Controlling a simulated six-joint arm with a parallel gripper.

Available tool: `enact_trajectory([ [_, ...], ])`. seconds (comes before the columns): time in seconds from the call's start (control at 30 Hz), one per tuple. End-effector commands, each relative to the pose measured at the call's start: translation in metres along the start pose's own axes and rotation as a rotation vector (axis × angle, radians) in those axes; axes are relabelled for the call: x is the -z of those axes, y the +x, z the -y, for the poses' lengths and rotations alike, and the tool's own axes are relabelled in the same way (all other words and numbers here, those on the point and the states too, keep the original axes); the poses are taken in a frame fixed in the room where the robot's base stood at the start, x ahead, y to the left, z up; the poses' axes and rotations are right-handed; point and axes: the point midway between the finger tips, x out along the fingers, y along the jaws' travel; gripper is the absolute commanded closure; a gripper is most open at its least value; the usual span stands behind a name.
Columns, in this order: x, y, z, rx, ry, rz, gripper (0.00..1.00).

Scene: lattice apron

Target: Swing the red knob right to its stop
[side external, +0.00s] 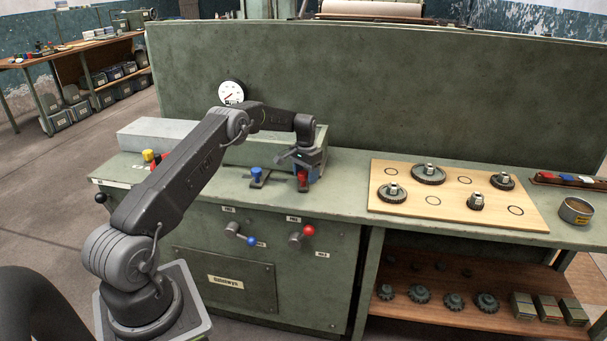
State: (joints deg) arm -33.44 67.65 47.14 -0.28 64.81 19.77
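A red knob (303,177) stands on the bench top, at the right end of a small dark fitting. A blue knob (257,174) stands left of it on the same fitting. My gripper (301,164) is just above the red knob, close to its top. I cannot tell whether they touch, or whether the fingers are open or shut. On the cabinet front, a lever with a red ball end (309,230) points up and right. Left of it, a lever with a blue ball end (251,242) points down and right.
A wooden board (384,208) with several gears lies on the bench to the right. A grey block (160,134) and yellow and red buttons are to the left. A green panel (440,95) with a round gauge (231,92) stands behind. A round tin (575,211) sits far right.

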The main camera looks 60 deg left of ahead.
Motion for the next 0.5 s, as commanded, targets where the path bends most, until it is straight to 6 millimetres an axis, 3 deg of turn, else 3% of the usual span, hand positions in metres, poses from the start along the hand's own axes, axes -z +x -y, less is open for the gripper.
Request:
enact_trajectory([
  [0.33, -0.002, -0.002, 0.002, 0.001, -0.001, 0.005, 0.36],
  [0.5, -0.001, -0.021, 0.003, 0.003, -0.001, 0.003, 0.36],
])
